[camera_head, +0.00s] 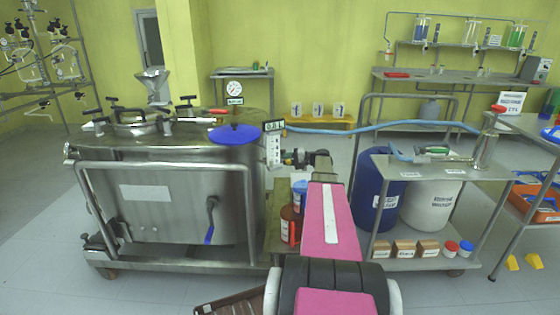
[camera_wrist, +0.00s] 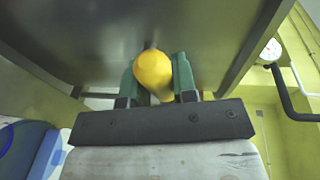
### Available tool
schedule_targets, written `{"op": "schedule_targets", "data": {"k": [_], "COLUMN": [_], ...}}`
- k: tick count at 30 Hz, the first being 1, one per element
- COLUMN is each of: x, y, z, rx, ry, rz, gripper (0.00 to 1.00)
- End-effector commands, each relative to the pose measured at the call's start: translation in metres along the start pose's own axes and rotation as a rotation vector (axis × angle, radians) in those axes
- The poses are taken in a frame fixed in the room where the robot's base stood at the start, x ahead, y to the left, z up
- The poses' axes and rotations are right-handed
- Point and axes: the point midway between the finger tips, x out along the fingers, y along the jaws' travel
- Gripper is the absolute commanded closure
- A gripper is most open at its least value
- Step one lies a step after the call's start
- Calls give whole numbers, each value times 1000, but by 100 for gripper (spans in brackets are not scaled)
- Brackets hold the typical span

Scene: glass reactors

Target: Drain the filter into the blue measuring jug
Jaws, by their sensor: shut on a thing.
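The filter looks to be the large steel vessel (camera_head: 160,215) on a wheeled frame at the left of the head view. A blue-handled lever (camera_head: 210,220) hangs on its front. In the wrist view my gripper (camera_wrist: 155,78) is shut on a round yellow knob (camera_wrist: 153,70), one green finger on each side, beside a grey steel surface (camera_wrist: 110,35).
Right of my arm stands a steel cart (camera_head: 470,175) with a blue drum (camera_head: 370,190) and a white drum (camera_head: 428,205) beneath. A blue hose (camera_head: 350,131) crosses behind.

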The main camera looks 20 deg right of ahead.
Motion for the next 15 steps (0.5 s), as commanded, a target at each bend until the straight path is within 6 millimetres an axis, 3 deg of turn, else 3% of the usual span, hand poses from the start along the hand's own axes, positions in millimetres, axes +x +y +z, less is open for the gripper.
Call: {"op": "schedule_targets", "data": {"k": [4, 15], "x": [-12, -21], "y": [3, 4], "z": [-8, -12], "rx": [-13, -33], "ry": [-92, -244], "rz": [-3, -12], "gripper": [100, 100]}}
